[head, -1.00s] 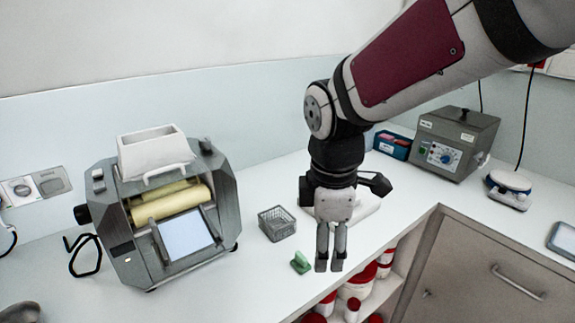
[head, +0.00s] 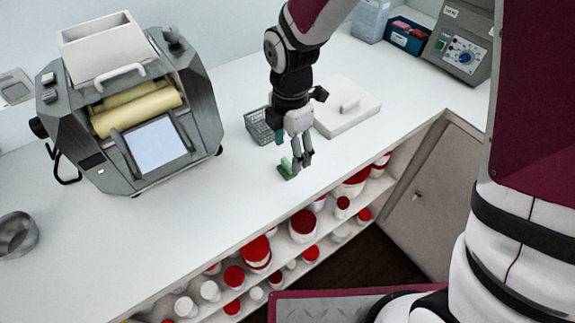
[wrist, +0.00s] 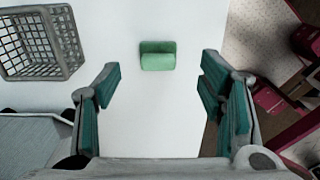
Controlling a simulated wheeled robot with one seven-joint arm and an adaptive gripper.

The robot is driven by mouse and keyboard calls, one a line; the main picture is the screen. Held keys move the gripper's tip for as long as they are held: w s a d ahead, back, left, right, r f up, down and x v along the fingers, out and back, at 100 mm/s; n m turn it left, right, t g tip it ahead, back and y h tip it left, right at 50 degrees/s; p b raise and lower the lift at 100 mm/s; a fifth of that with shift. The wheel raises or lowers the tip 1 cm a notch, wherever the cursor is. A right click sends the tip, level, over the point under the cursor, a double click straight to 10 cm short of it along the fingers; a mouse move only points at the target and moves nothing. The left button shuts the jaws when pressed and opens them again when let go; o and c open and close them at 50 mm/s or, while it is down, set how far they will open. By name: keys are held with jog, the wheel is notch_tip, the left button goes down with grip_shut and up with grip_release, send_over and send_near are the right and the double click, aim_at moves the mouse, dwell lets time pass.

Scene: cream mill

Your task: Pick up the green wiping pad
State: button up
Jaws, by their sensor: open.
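The green wiping pad (head: 286,168) lies on the white counter near its front edge. In the wrist view the pad (wrist: 157,55) is a small green block, lying ahead of the fingertips and roughly midway between them. My gripper (head: 301,166) points down just right of the pad in the head view. In the wrist view my gripper (wrist: 163,80) is open and empty, with teal finger pads on both sides. I see no contact between the fingers and the pad, and the exact height above the counter is hard to tell.
A grey wire basket (head: 261,127) stands close behind the pad, also at left in the wrist view (wrist: 38,45). A white lidded block (head: 345,106) is behind my gripper. The roller mill (head: 130,110) stands left. Open shelves with red-lidded jars (head: 303,224) lie below the counter edge.

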aim_at(289, 164)
jog(key=shift+a+f+p, duration=0.15)
jog(key=shift+f+p, duration=0.15)
jog(key=shift+f, duration=2.6)
jog(key=c, duration=1)
